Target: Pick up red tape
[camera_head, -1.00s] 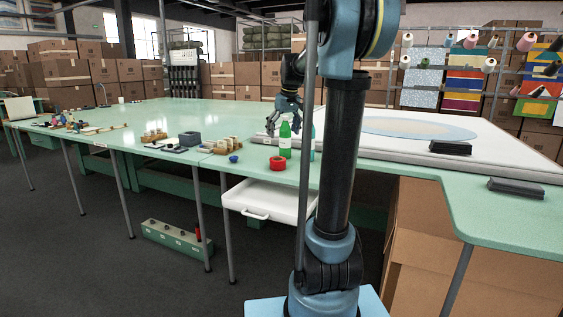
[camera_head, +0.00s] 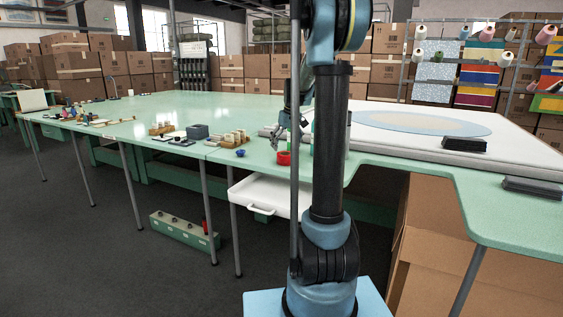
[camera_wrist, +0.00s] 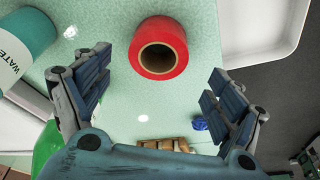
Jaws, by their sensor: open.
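The red tape (camera_wrist: 177,57) is a roll with a brown core, lying on the green table (camera_wrist: 140,100). In the wrist view it sits ahead of and between the open fingers of my gripper (camera_wrist: 153,92), apart from both. In the head view the red tape (camera_head: 284,158) is near the table's front edge, partly hidden by my arm. My gripper (camera_head: 302,138) is there just above and behind it, with its fingers small and partly hidden.
A teal bottle labelled WATER (camera_wrist: 25,45) and a green bottle (camera_wrist: 48,150) stand at the left in the wrist view. A blue item (camera_wrist: 200,123) lies near the right finger. A white drawer (camera_head: 262,192) sticks out below the table edge.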

